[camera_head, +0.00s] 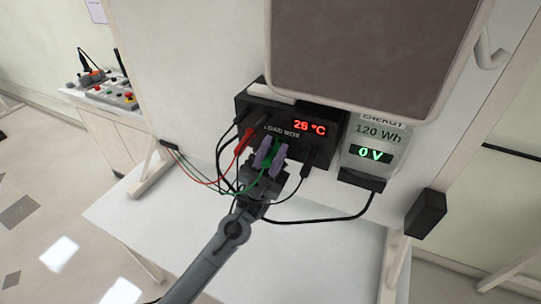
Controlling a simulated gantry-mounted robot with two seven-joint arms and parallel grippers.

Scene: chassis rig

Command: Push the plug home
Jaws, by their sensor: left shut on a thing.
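My left gripper (270,156), with purple fingertips, is at the front face of the black load box (325,148). It is shut on a green plug (269,161), of which only a little shows between the fingers. A green wire runs from there to the left. The fingers hide the socket, so I cannot tell how deep the plug sits. A red plug (246,139) is at the box face just left of the gripper. My right gripper is not in view.
Black cables hang around the gripper. The energy meter (376,134) stands right of the box and reads 120 Wh and 0 V. A dark panel (365,50) overhangs the box. The white tabletop (150,220) in front is mostly clear. A side table (105,95) stands at the left.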

